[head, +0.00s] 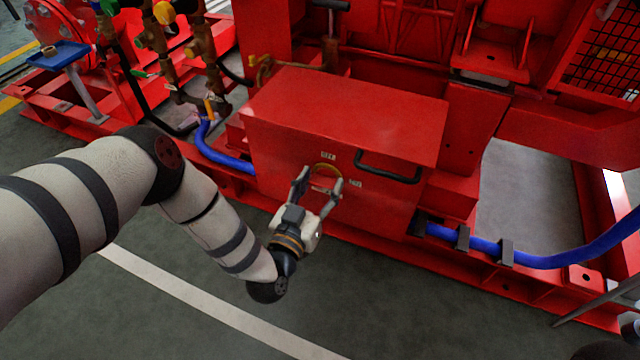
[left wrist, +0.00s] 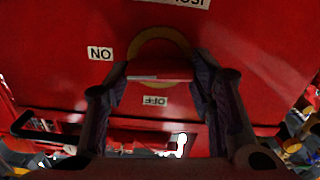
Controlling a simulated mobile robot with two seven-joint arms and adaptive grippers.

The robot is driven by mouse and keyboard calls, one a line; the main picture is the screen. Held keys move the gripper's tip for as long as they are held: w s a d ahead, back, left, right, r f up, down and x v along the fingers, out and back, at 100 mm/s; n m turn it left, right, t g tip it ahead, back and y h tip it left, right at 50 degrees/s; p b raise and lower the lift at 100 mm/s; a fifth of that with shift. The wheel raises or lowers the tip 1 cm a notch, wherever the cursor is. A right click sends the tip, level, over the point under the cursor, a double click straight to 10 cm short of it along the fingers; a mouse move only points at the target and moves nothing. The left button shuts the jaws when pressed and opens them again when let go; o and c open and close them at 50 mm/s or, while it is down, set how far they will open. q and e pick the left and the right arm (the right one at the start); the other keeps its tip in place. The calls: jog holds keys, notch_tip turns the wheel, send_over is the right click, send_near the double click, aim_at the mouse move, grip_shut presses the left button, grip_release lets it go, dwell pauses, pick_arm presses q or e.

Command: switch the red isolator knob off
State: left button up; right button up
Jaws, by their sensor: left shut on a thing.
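The red isolator knob (left wrist: 172,76) sits on a yellow ring (left wrist: 158,43) on the front of a red box (head: 345,115). My left gripper (head: 320,185) is shut on the knob, one finger at each end of its bar; it also shows in the left wrist view (left wrist: 163,80). The bar lies level across the left wrist view, with a white mark on its left part, the side of the ON label (left wrist: 100,53). The OFF label (left wrist: 155,100) is below the knob there. Both labels appear upside down. The fingers hide the knob's ends.
A black handle (head: 390,168) sticks out of the box front, right of the knob. Blue hoses (head: 222,158) run beside the box. Valves and pipes (head: 190,65) stand at the upper left. Grey floor with a white line (head: 200,300) is clear in front.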

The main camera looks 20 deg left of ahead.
pick_arm(q)
jog(key=n, duration=0.4)
jog(key=shift+a, duration=0.1)
jog(key=n, duration=0.4)
jog(key=shift+f, duration=0.1)
jog(key=n, duration=0.4)
jog(key=shift+a+f, duration=0.1)
jog(key=shift+f, duration=0.05)
jog(key=shift+n+b, duration=0.3)
jog(key=shift+n, duration=1.6)
jog(key=o, duration=1.2)
jog(key=shift+c, duration=0.2)
jog(key=shift+s, duration=0.15)
